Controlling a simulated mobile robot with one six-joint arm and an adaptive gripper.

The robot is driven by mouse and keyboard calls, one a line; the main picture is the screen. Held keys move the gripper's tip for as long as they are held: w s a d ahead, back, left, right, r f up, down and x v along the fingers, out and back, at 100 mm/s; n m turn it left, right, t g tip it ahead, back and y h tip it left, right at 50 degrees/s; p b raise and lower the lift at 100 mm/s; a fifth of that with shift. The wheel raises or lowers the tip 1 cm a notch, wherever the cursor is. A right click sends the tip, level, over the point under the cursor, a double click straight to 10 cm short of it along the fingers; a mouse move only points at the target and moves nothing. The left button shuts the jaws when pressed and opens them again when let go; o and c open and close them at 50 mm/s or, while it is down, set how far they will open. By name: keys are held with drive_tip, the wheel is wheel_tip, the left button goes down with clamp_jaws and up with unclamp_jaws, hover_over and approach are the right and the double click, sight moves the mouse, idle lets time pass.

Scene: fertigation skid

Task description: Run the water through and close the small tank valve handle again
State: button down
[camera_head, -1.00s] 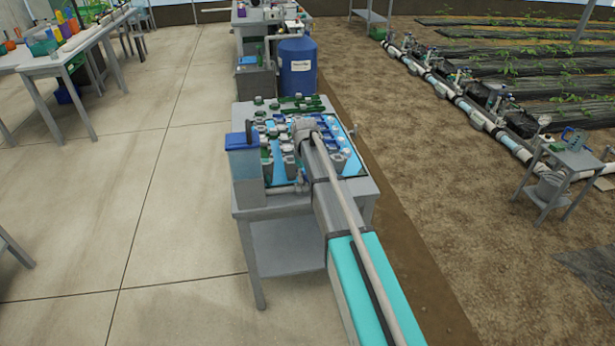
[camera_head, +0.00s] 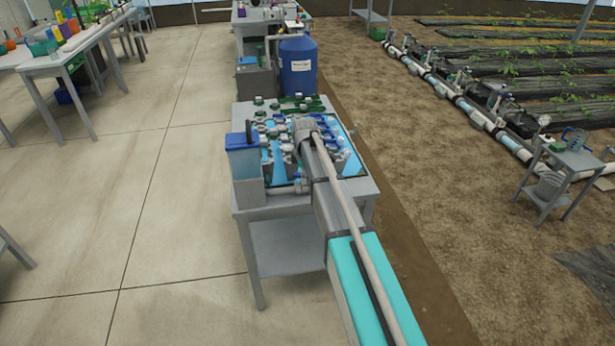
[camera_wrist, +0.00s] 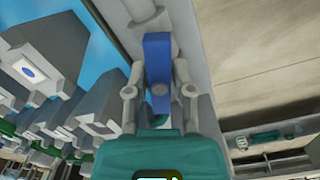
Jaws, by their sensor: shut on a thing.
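In the wrist view, a blue valve handle (camera_wrist: 157,62) sits between the two fingers of my gripper (camera_wrist: 158,90), which is shut on it. The handle lies in line with a grey pipe behind it. In the head view, the small tank (camera_head: 243,162), with a blue top, stands at the front left corner of the grey table. A pale pipe runs from its base to the right along the table's front edge. My arm hides the gripper and the handle in the head view.
Grey and light blue fittings (camera_wrist: 38,60) stand close left of my gripper in the wrist view. A large blue barrel (camera_head: 298,64) stands behind the table (camera_head: 290,204). Open concrete floor (camera_head: 170,210) lies to the left, and soil lies to the right.

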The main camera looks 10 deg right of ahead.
drive_tip(key=n, duration=0.5)
idle(0.3)
drive_tip(key=shift+c, duration=2.1)
unclamp_jaws()
drive_tip(key=shift+r, duration=0.15)
wheel_tip(320, 180, up, 10)
drive_tip(key=p, duration=1)
